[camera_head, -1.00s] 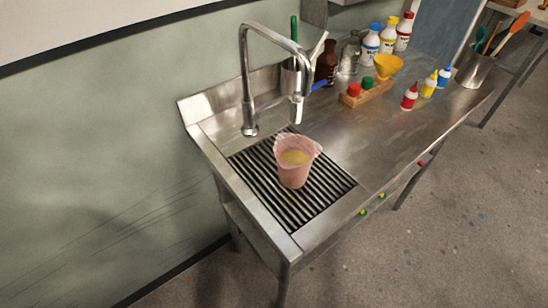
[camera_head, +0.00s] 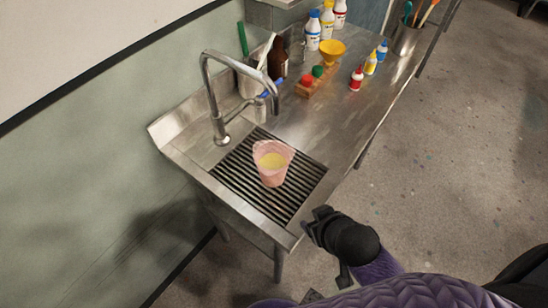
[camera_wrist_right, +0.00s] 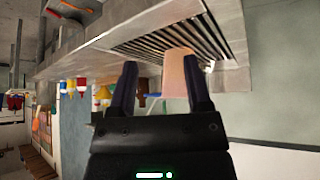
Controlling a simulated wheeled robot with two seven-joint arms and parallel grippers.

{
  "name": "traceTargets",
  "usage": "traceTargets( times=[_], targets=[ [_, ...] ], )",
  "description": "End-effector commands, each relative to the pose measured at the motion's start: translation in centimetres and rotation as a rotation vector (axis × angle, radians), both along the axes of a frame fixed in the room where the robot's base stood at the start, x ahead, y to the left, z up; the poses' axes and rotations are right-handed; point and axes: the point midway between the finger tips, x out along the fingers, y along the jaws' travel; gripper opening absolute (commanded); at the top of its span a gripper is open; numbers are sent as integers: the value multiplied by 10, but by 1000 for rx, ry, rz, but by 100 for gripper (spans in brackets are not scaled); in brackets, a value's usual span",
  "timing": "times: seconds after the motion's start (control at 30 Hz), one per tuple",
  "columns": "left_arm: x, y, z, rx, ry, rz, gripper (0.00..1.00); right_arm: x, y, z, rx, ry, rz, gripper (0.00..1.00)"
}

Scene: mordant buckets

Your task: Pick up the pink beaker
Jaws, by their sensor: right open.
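In the right wrist view the beaker (camera_wrist_right: 178,72) shows beyond the fingers of my open, empty right gripper (camera_wrist_right: 160,75), partly behind the right finger. My left gripper is not in view.
A tall curved faucet (camera_head: 210,90) rises behind the grate, left of the beaker. A wooden block with coloured caps (camera_head: 318,83), a yellow funnel (camera_head: 331,50), a brown bottle (camera_head: 278,58) and small paint bottles (camera_head: 357,77) stand farther back. The table's middle surface is clear.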

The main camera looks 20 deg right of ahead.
Motion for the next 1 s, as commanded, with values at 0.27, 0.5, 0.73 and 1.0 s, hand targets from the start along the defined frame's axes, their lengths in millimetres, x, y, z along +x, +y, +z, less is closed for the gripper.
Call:
traceTargets(
  times=[0.27,0.5,0.73,1.0],
  targets=[
    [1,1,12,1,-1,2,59,70,-10,45,179,-430,90,63],
    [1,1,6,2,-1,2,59,99,-10,46,263,-535,139,63],
    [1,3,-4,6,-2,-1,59,133,3,32,262,-533,138,63],
    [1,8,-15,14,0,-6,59,168,16,16,261,-531,138,63]
  ],
)
